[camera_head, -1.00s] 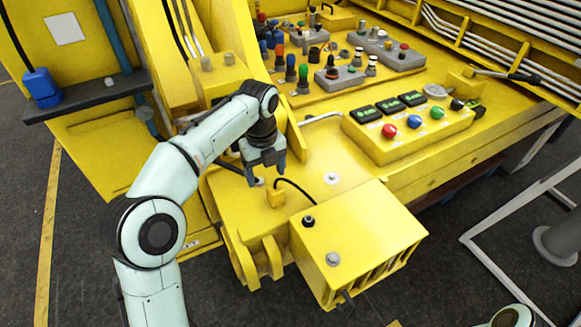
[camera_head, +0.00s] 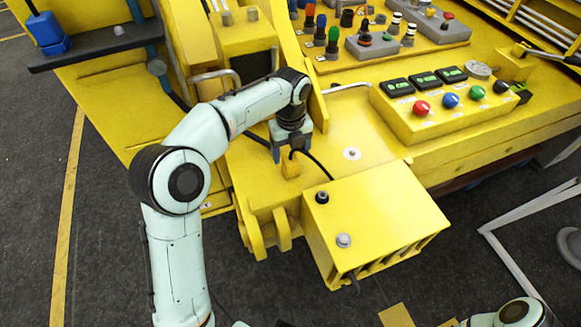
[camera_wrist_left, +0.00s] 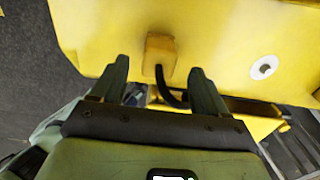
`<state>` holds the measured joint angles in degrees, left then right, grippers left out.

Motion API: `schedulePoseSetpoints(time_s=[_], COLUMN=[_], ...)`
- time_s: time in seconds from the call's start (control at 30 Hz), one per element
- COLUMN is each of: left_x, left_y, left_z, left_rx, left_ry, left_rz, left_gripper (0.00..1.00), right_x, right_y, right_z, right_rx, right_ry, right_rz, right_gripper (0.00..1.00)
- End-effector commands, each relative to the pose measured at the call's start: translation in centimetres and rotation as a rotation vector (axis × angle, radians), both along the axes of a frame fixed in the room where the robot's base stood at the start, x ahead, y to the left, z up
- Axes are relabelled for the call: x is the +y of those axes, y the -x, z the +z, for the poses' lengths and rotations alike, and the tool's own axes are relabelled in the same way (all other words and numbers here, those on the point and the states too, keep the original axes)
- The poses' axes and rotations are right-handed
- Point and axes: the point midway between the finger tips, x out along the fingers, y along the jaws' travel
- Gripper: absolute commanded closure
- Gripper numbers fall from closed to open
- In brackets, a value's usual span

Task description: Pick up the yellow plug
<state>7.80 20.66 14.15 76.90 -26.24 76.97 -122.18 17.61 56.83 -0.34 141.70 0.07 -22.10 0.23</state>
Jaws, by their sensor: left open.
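The yellow plug (camera_head: 290,165) is a small block on the yellow machine's flat surface, with a black cable leaving it toward the yellow box. In the left wrist view the plug (camera_wrist_left: 159,53) stands just beyond and between my left gripper's fingertips, with the cable bending toward the gripper. My left gripper (camera_head: 291,154) is right above the plug, pointing down. Its two fingers (camera_wrist_left: 160,70) are spread apart with nothing held between them. My right gripper is out of sight; only a piece of my right arm shows at the bottom right.
A yellow box (camera_head: 375,225) with a black connector (camera_head: 322,197) stands to the right of the plug. A button panel (camera_head: 440,105) with small displays lies farther right. A curved metal handle (camera_head: 215,76) and an upright yellow post stand behind the arm.

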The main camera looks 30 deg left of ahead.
Motion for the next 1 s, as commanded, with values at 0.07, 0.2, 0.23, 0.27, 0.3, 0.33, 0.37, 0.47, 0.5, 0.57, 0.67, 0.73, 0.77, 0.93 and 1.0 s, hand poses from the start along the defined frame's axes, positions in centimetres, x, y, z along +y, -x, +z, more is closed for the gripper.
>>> schedulePoseSetpoints(time_s=[0.07,0.2,0.23,0.27,0.3,0.33,0.37,0.47,0.5,0.57,0.67,0.73,0.77,0.93,1.0], left_x=[0.0,0.0,0.0,0.0,0.0,0.0,0.0,0.0,0.0,0.0,0.0,0.0,0.0,0.0,0.0], left_y=[0.2,0.3,0.3,0.3,0.2,0.2,0.2,0.2,0.2,0.2,0.2,0.2,0.2,0.2,0.2], left_z=[-1.7,-3.5,-3.8,-4.0,-4.2,-4.2,-4.2,-4.2,-4.2,-4.2,-4.1,-4.1,-4.1,-4.1,-3.9], left_rx=[0.006,0.005,0.005,0.004,0.004,0.003,0.002,0.001,0.001,0.001,0.001,0.001,0.001,0.0,0.0], left_ry=[-0.001,0.0,0.0,-0.001,0.0,0.0,-0.001,0.0,0.0,0.0,0.0,0.0,0.0,0.0,0.0], left_rz=[0.0,0.0,0.0,0.0,0.0,0.0,0.0,0.001,0.0,0.001,0.0,0.0,0.0,0.0,0.0], left_gripper=[0.26,0.26,0.26,0.26,0.26,0.26,0.26,0.26,0.26,0.35,0.68,0.87,0.87,0.87,0.87], right_x=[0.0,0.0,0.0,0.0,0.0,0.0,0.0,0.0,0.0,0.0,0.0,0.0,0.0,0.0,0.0], right_y=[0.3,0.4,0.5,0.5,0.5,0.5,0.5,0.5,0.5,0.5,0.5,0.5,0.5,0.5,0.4], right_z=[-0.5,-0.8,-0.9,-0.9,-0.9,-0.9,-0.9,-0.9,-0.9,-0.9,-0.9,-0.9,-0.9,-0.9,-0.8], right_rx=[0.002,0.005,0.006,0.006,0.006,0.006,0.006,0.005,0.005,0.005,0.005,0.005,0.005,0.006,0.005], right_ry=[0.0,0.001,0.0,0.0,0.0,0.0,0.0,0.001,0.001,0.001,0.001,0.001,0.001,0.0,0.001], right_rz=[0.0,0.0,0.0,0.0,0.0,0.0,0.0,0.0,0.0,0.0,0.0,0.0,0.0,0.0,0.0], right_gripper=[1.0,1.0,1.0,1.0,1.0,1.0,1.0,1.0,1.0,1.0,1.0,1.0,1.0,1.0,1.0])
